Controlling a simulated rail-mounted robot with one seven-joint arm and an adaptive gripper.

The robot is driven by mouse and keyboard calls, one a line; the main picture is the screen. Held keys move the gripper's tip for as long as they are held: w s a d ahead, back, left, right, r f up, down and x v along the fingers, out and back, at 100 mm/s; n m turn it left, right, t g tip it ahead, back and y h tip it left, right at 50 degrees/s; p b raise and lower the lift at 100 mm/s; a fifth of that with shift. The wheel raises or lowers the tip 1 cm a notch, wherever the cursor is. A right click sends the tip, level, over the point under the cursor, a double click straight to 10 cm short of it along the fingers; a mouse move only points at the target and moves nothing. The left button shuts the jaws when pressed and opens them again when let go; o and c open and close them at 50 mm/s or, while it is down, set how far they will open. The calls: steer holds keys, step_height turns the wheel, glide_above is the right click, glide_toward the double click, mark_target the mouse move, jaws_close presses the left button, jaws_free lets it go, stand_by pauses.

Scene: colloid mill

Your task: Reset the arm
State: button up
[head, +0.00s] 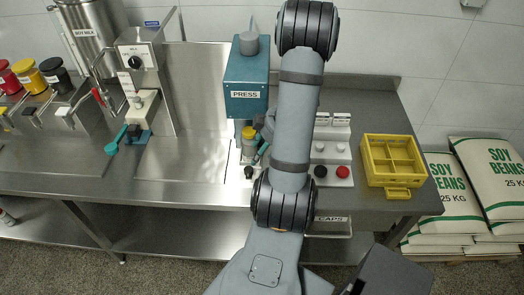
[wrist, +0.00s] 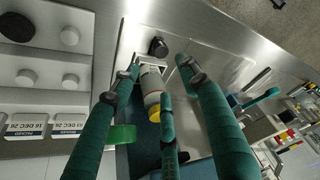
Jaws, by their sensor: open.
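My arm reaches across the middle of the head view and hides most of my gripper (head: 262,152). A teal finger shows beside the yellow-capped bottle (head: 248,133) below the blue press (head: 247,90). In the wrist view my gripper (wrist: 160,76) has its teal fingers spread apart. The pale bottle (wrist: 152,85) with its yellow cap appears between the fingers. I cannot tell whether any finger touches it. A black knob (wrist: 158,47) lies just beyond the fingertips.
A control panel (head: 333,150) with black and red knobs stands right of my arm, then a yellow divided crate (head: 392,160). A milk dispenser (head: 140,62) and colour-lidded jars (head: 55,75) are at left. Soy bean sacks (head: 490,180) are at far right. Bare steel counter (head: 185,160) lies left of the press.

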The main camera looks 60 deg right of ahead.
mark_target(248, 169)
steer(key=x, duration=1.2)
steer(key=shift+s, duration=0.1)
steer(key=shift+w+a+f, duration=0.1)
steer(key=shift+w+a, duration=0.05)
steer(key=shift+w, duration=0.15)
stand_by(0.3)
